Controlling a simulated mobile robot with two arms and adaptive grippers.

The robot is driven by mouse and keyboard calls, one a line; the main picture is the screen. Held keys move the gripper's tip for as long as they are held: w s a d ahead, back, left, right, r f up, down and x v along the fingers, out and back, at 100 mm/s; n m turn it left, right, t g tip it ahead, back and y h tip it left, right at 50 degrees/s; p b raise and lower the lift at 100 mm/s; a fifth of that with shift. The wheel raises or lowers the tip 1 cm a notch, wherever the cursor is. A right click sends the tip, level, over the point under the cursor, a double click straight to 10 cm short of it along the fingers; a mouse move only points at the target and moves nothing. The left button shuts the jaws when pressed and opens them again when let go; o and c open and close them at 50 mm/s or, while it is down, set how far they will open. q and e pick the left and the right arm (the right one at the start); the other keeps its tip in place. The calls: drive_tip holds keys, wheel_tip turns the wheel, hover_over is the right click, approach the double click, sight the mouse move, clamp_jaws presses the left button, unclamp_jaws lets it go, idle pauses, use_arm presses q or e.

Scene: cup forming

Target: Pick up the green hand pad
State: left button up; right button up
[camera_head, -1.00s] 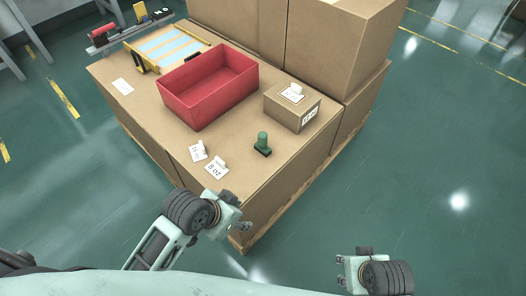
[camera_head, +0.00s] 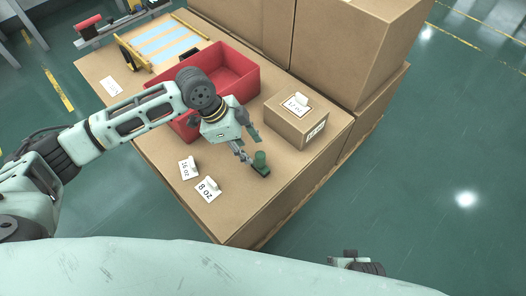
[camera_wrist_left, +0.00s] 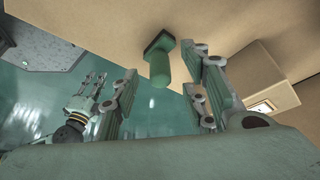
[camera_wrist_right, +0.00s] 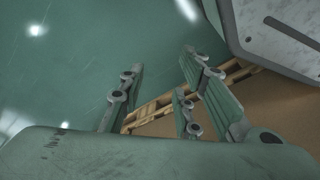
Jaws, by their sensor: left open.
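The green hand pad (camera_head: 260,159), a rounded green handle on a dark base, stands on the cardboard-topped pallet load (camera_head: 232,215) near its front right edge. My left gripper (camera_head: 249,147) is right beside it, reaching down over the box top. In the left wrist view the hand pad (camera_wrist_left: 160,64) appears in the gap between the open fingertips, its handle toward the camera. I cannot tell if any finger touches it. My right gripper (camera_wrist_right: 158,75) is open and empty, low over the floor and pallet edge; only part of it shows in the head view.
A red bin (camera_head: 228,72) stands behind my left gripper. A small cardboard box (camera_head: 290,122) with a label is right of the pad. Two size cards (camera_head: 188,168) (camera_head: 207,189) lie to its left. Tall cartons (camera_head: 345,40) rise at the back.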

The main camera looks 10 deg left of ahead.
sight(256, 156)
use_arm(q)
drive_tip(key=x, duration=0.3)
drive_tip(key=d+b+x, duration=0.1)
drive_tip(key=x, duration=0.2)
drive_tip(key=shift+s+d+b, duration=0.15)
drive_tip(key=shift+d+b, duration=0.05)
drive_tip(key=shift+b, duration=0.1)
drive_tip(key=shift+d+f, duration=0.1)
drive_tip(key=shift+f, duration=0.2)
use_arm(e)
drive_tip(key=r, duration=0.2)
drive_tip(key=w+r, duration=0.1)
drive_tip(key=r, duration=0.2)
drive_tip(key=shift+w+a+r, duration=0.1)
drive_tip(key=shift+w+r, duration=0.15)
drive_tip(key=shift+r, duration=0.15)
use_arm(q)
clamp_jaws()
